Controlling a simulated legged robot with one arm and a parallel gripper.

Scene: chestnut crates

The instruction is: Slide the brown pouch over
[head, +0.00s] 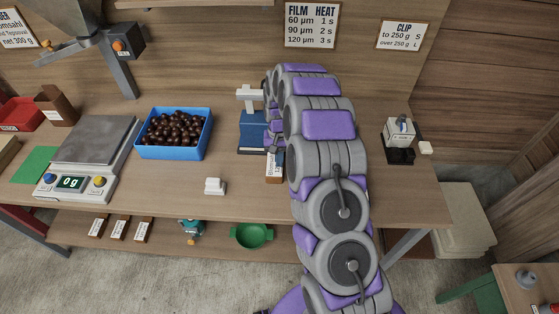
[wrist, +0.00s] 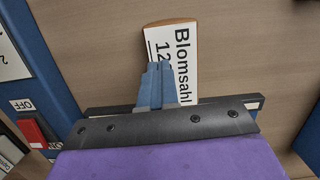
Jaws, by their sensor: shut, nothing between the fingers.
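The brown pouch (head: 272,167) with a white label lies on the workbench beside the blue sealer, partly hidden behind my arm in the head view. In the head view my arm mostly hides the gripper.
The blue sealer (head: 252,132) stands close left of the pouch. A blue crate of chestnuts (head: 174,155), a small white block (head: 214,187) and a scale (head: 78,184) are further left. A clip device (head: 399,155) stands right. Bench to the right of my arm is mostly clear.

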